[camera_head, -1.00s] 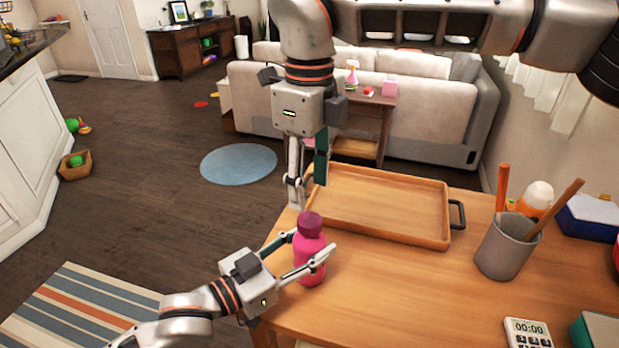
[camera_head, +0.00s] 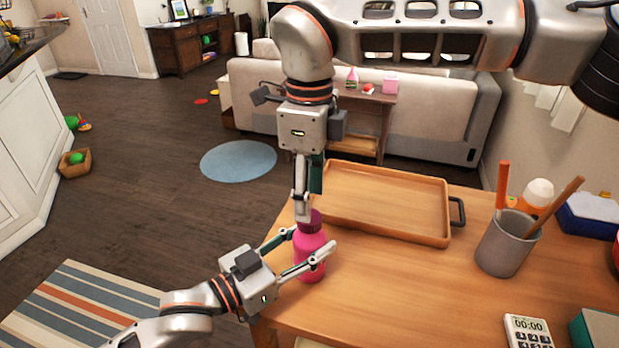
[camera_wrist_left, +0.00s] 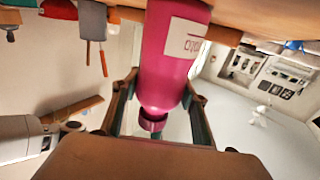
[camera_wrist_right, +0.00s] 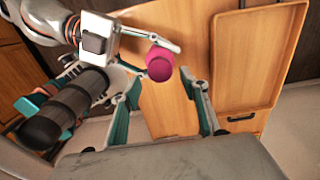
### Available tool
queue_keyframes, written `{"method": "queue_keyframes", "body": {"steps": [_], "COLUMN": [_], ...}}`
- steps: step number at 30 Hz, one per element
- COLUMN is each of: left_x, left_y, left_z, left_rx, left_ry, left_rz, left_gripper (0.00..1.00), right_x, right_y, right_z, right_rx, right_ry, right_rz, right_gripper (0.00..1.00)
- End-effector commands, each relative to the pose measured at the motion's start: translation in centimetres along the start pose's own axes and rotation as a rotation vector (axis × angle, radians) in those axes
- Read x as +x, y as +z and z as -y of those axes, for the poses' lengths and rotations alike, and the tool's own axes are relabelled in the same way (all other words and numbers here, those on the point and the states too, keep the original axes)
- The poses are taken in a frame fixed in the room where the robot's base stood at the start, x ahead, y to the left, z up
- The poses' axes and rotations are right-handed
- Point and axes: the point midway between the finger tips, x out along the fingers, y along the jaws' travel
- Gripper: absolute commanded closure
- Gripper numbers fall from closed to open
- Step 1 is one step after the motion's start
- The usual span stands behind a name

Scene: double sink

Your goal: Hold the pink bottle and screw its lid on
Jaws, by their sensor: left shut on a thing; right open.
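The pink bottle (camera_head: 311,262) stands upright at the table's near left edge. My left gripper (camera_head: 308,243) is shut on its body from the side, one finger on each side. The darker pink lid (camera_head: 312,219) sits on top of the bottle; it also shows in the left wrist view (camera_wrist_left: 152,122). I cannot tell how tightly it sits. My right gripper (camera_head: 303,213) points down, open, at the lid. In the right wrist view, the lid (camera_wrist_right: 160,64) lies just beyond and between the open fingertips. In the head view, the right fingers partly hide the lid.
A wooden tray (camera_head: 385,232) lies behind the bottle. A grey cup (camera_head: 506,245) with wooden sticks stands at the right, with a calculator (camera_head: 527,331) in front of it. The tabletop (camera_head: 410,290) between bottle and cup is clear.

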Motion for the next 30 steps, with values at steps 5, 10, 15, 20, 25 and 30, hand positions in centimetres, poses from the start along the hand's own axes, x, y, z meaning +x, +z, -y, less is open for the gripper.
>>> {"method": "queue_keyframes", "body": {"steps": [5,10,15,20,25,30], "left_x": [0.0,0.0,0.0,0.0,0.0,0.0], "left_y": [0.0,0.0,0.0,0.0,0.0,0.0], "left_z": [0.0,0.0,0.0,0.0,0.0,0.0], "left_rx": [0.000,0.000,0.000,0.000,0.000,0.000], "left_ry": [0.000,0.000,0.000,0.000,0.000,0.000], "left_rz": [0.000,0.000,0.000,0.000,0.000,0.000], "left_gripper": [1.00,1.00,1.00,1.00,1.00,1.00], "right_x": [2.6,4.1,4.5,4.5,4.5,4.5], "right_y": [0.0,0.0,0.0,0.0,0.0,0.0], "right_z": [-0.1,0.0,0.0,0.0,0.0,0.0], "right_rx": [0.000,0.000,0.000,0.000,0.001,0.001], "right_ry": [0.002,0.001,0.000,0.000,0.000,-0.001], "right_rz": [-0.001,0.000,0.000,0.000,0.000,0.000], "right_gripper": [0.56,0.56,0.56,0.56,0.87,0.95]}}
